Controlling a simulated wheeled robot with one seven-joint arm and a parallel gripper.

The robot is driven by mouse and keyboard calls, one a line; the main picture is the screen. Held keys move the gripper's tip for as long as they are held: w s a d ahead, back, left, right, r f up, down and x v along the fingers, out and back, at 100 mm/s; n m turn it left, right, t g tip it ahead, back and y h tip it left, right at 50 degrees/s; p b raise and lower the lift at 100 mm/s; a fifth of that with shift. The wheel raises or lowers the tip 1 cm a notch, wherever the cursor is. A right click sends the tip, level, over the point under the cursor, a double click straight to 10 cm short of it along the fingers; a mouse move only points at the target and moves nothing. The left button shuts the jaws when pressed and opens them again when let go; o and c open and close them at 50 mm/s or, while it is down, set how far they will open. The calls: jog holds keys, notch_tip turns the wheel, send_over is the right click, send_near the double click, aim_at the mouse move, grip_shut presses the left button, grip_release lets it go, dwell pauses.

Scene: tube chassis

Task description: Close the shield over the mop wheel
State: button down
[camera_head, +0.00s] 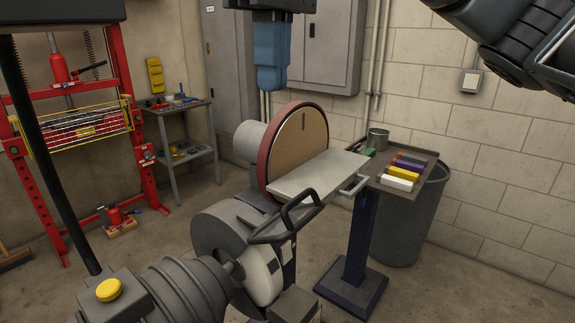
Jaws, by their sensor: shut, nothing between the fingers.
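The mop wheel (262,274) is a pale disc on the grey machine in the lower middle, below and left of the disc sander's table. A rounded grey hood (216,232), likely its shield, stands at the wheel's left and back. A dark looped handle (284,222) sticks out to the right above the wheel. The wheel's face shows below the handle, so the hood looks clear of its front. A dark link of my arm (490,35) crosses the top right corner, well away from the wheel. I cannot make out my gripper's fingers.
The disc sander (300,142) with its flat table (318,174) stands close behind. A pedestal tray (408,192) with coloured bars and a grey bin (410,238) are at right. A blue unit (271,52) hangs at top centre. A yellow button (108,290) is at lower left.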

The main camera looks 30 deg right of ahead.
send_near(286, 214)
jog(key=w+d+f, duration=0.1)
jog(key=w+f, duration=0.3)
jog(key=w, duration=0.1)
jog(key=shift+s+d+f+p, duration=0.15)
jog(key=shift+s+d+f, duration=0.1)
jog(key=shift+s, duration=0.2)
jog(key=shift+s+d+f+p, duration=0.15)
jog(key=shift+s+d+f, duration=0.15)
jog(key=shift+s, duration=0.1)
jog(key=shift+s+f, duration=0.4)
jog(key=shift+f, duration=0.15)
